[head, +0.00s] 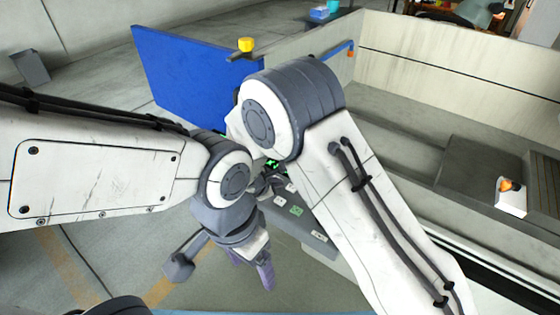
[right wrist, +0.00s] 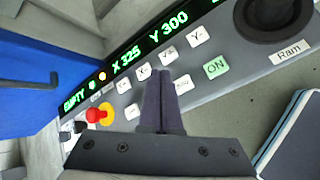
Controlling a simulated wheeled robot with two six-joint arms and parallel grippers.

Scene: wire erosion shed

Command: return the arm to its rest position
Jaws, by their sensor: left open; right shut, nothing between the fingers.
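My left gripper (head: 266,278) hangs at the lower middle of the head view, pointing down, with its fingers apart and empty. My right gripper (head: 268,183) is mostly hidden between my arms in the head view. In the right wrist view it (right wrist: 165,78) is shut with nothing between its fingers. Its fingertips lie in front of the grey control panel (right wrist: 215,95). I cannot tell whether they touch it. The panel has white buttons, a green ON button (right wrist: 216,67) and a display (right wrist: 150,42) reading EMPTY, X 325, Y 300.
A red and yellow knob (right wrist: 99,114) and a dark round control (right wrist: 278,15) near a "Ram" label stand on the panel. A blue panel (head: 185,80) and a pale-walled machine tank (head: 450,65) stand behind my arms. Open floor (head: 95,265) shows at the lower left.

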